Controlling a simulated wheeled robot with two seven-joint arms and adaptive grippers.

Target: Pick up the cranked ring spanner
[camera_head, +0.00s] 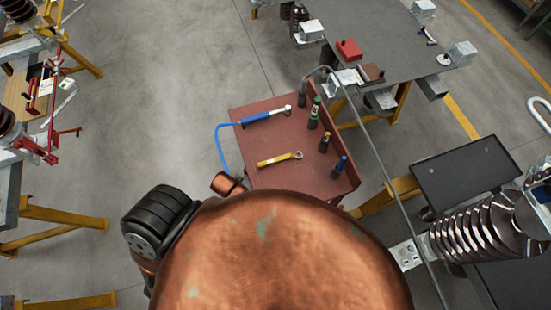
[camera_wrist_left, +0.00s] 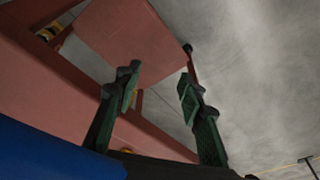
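The cranked ring spanner (camera_head: 279,159) lies flat on the dark red top of a trolley (camera_head: 235,166) in the head view. It has a yellow shaft, and its metal ring end points right. My left gripper (camera_wrist_left: 160,90) shows in the left wrist view with its two green-black fingers apart and nothing between them. Red panels of what looks like the trolley show behind the fingers. The spanner does not show in the left wrist view. Neither gripper shows in the head view, where a large copper-coloured rounded shape covers the bottom middle.
A blue-handled tool (camera_head: 264,116) with a blue cable lies further back on the trolley. Several upright coloured-top tools, including a green-topped one (camera_head: 314,113) and a blue-topped one (camera_head: 339,167), stand along its right side. A grey table (camera_head: 375,30) stands behind.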

